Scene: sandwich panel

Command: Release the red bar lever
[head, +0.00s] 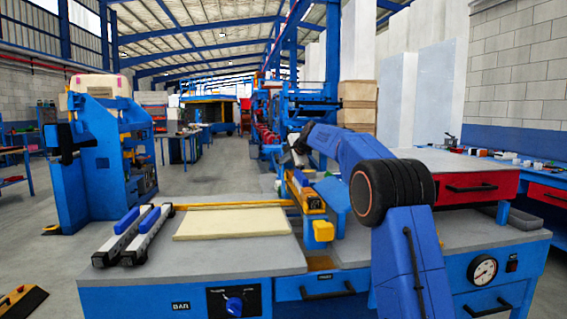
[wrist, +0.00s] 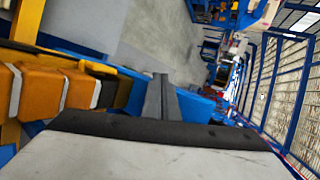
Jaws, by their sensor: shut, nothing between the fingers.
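I cannot make out a red bar lever in either view. My arm reaches forward over the bench, and my gripper (head: 297,156) is at its far end, small and partly hidden by my own arm. In the wrist view my gripper (wrist: 160,92) shows as narrow dark fingers, shut with nothing between them. Orange blocks (wrist: 40,88) with pale plates between them lie left of the fingers in the wrist view. A yellow-and-blue bar mechanism (head: 312,198) runs along the bench just below my gripper in the head view; contact cannot be told.
A pale panel (head: 232,223) lies on the grey bench top (head: 200,262). A red drawer unit (head: 479,190) stands right of my arm. A blue machine (head: 95,165) stands at left, with open floor beyond the bench.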

